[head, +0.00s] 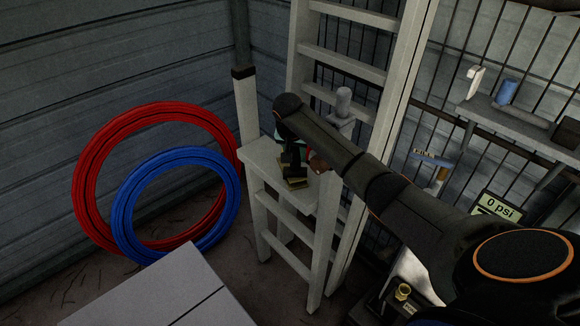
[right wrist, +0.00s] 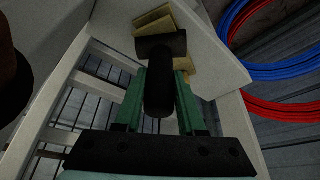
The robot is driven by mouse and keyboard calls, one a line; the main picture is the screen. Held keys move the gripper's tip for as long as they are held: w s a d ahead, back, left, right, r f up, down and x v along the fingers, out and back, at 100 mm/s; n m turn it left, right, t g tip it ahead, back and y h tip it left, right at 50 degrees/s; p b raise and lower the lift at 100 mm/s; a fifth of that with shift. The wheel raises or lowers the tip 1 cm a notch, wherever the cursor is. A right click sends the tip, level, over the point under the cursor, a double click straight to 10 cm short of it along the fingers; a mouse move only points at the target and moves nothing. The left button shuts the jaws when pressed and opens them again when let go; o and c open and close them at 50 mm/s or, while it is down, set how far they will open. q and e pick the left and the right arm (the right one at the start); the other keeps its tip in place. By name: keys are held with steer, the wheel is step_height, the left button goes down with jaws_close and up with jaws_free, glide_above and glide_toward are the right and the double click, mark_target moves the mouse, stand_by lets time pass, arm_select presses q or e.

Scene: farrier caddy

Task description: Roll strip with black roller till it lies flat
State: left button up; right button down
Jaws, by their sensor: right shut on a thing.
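My right gripper (head: 291,146) is over the small pale wooden step top (head: 259,156). In the right wrist view its green fingers (right wrist: 160,88) are shut around the handle of the black roller (right wrist: 160,46). The black roller also shows in the head view (head: 293,162), below the gripper. A yellow strip (head: 294,184) lies on the step top under the roller. In the right wrist view the strip (right wrist: 190,66) shows on both sides of the roller head; its middle is hidden. I cannot tell whether the roller presses on it or whether the strip is flat. My left gripper is not in view.
A pale ladder (head: 343,64) stands behind the step. A red hose coil (head: 88,185) and a blue one (head: 122,215) lean at the left wall. A grey box top (head: 165,285) is in front. A shelf (head: 510,118) hangs at right.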

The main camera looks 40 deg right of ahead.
steer(key=shift+w, duration=0.1)
steer(key=shift+w+d+f+b, duration=0.1)
steer(key=shift+w+d+b, duration=0.1)
steer(key=shift+w+b, duration=0.25)
steer(key=shift+w+d+b, duration=0.15)
steer(key=shift+w+b, duration=0.25)
steer(key=shift+w, duration=0.05)
steer(key=shift+w+d+r, duration=0.15)
steer(key=shift+w+r, duration=0.05)
steer(key=shift+w, duration=0.15)
steer(key=shift+w+d+f+b, duration=0.15)
steer(key=shift+w+b, duration=0.2)
steer(key=shift+b, duration=0.25)
steer(key=shift+w+d+f+b, duration=0.1)
steer(key=shift+w+b, duration=0.2)
steer(key=shift+b, duration=0.25)
steer(key=shift+w+d+r+b, duration=0.15)
steer(key=shift+w+b, duration=0.35)
steer(key=shift+b, duration=0.25)
